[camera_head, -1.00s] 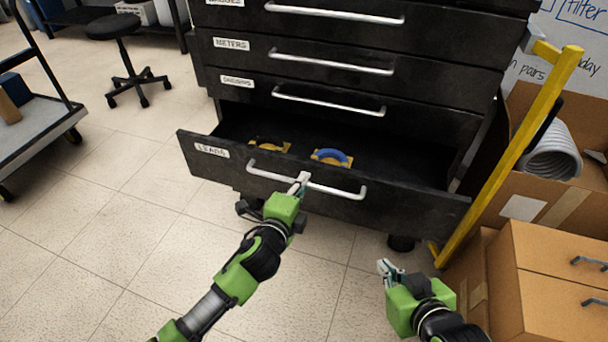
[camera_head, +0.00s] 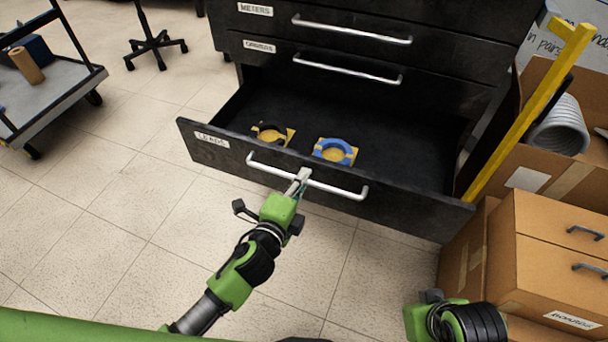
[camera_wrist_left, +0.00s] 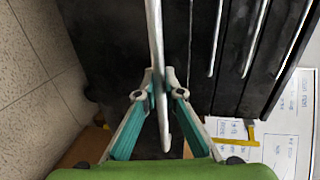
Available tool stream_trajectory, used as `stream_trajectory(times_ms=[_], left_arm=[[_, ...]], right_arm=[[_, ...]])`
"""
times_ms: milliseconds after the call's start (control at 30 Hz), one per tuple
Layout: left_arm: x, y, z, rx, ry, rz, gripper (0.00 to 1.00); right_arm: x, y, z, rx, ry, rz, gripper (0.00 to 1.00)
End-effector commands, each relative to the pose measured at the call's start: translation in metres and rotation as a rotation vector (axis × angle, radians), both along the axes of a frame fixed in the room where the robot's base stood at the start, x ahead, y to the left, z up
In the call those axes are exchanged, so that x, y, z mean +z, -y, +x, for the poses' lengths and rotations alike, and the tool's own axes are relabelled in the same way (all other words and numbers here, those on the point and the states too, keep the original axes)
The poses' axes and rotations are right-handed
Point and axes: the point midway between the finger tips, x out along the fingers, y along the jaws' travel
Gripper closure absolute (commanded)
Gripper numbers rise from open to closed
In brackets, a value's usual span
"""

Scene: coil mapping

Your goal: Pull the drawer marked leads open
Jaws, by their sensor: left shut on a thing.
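The drawer marked leads (camera_head: 215,152) is the low drawer of the black cabinet and stands well open in the head view. A black coil (camera_head: 270,134) and a blue coil (camera_head: 336,151), each with yellow parts, lie inside it. My left gripper (camera_head: 301,178) is shut on the drawer's silver bar handle (camera_head: 335,189), near its middle. In the left wrist view, the gripper's fingers (camera_wrist_left: 160,95) close on the handle (camera_wrist_left: 155,40) from both sides. My right arm (camera_head: 450,320) shows at the lower right, and its fingertips are not clearly visible.
Shut drawers, one marked meters (camera_head: 255,9), are above. Cardboard boxes (camera_head: 540,250) and a yellow post (camera_head: 530,110) stand close on the right. A grey cart (camera_head: 50,100) and a stool (camera_head: 150,45) are at the left. Tiled floor (camera_head: 130,220) is free at front left.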

Motion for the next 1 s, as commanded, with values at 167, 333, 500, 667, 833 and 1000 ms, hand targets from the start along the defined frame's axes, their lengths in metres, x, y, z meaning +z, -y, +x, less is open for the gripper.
stream_trajectory(times_ms=[167,333,500,667,833,1000], left_arm=[[-0.001,0.000,0.000,0.001,-0.002,0.001,1.00],[-0.001,0.000,0.000,0.001,-0.002,0.001,0.84],[-0.001,0.000,0.000,0.000,-0.001,0.000,0.84],[0.000,0.000,-0.001,0.000,-0.001,0.000,0.84],[0.002,-0.005,-0.015,0.000,-0.002,0.000,0.84],[0.008,-0.015,-0.047,-0.001,-0.004,0.000,0.84]], right_arm=[[0.000,0.000,0.000,0.000,0.000,0.000,1.00],[0.000,0.000,0.000,0.000,0.000,0.000,1.00],[0.000,0.000,0.000,0.000,0.001,0.000,1.00],[0.001,0.000,0.001,-0.001,0.004,0.002,1.00],[0.000,0.000,0.001,-0.001,0.004,0.002,1.00],[0.000,0.000,0.001,-0.001,0.003,0.001,1.00]])
